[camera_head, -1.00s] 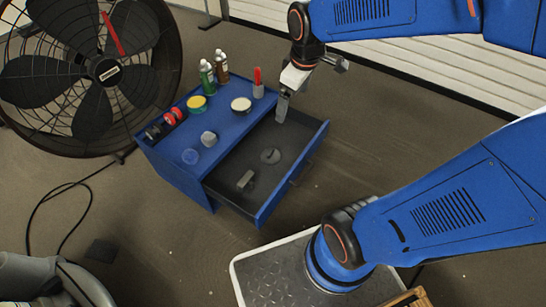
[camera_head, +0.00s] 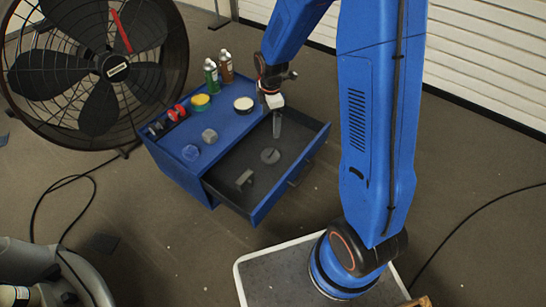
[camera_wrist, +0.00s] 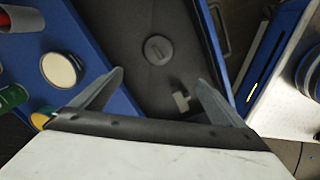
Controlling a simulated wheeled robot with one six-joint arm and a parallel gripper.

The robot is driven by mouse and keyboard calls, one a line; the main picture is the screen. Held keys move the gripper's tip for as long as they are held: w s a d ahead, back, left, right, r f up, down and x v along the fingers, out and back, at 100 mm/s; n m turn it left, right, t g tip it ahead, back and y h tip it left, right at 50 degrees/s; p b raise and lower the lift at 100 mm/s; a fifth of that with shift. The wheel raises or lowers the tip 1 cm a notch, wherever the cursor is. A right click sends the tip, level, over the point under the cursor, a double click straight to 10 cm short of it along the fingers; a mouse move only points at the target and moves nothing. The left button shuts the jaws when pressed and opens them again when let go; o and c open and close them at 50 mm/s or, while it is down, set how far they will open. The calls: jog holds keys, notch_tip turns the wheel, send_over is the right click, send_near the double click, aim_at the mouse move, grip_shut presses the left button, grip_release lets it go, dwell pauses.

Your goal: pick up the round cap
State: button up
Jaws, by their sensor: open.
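The round cap (camera_head: 270,155) is a small grey disc with a raised bar across it. It lies flat on the dark floor of the open drawer (camera_head: 262,212). In the wrist view the cap (camera_wrist: 157,50) is in full sight, beyond and roughly between my fingertips. My gripper (camera_head: 277,132) is above the far part of the drawer and points down. Its two fingers (camera_wrist: 160,80) are spread, with nothing between them, and apart from the cap.
A small grey block (camera_head: 244,180) lies in the drawer near the cap. The blue cabinet top holds a cream-topped tin (camera_head: 244,104), a yellow-topped tin (camera_head: 200,102), a green bottle (camera_head: 210,77) and other small items. A large fan (camera_head: 100,75) stands at left.

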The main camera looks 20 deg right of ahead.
notch_tip(320, 180, down, 5)
jog(key=w+n, duration=0.1)
jog(key=n, duration=0.1)
send_over(271, 152)
jog(key=f, duration=1.2)
jog(key=shift+s+a, duration=0.1)
jog(key=shift+a, duration=0.25)
jog(key=shift+w+d+f, duration=0.1)
jog(key=shift+d+f, duration=0.1)
jog(key=shift+f, duration=1.15)
jog(key=shift+w+d+f, duration=0.1)
jog(key=shift+d+f, duration=0.1)
jog(key=shift+f, duration=1.1)
jog(key=shift+c, duration=0.6)
jog(key=c, duration=1)
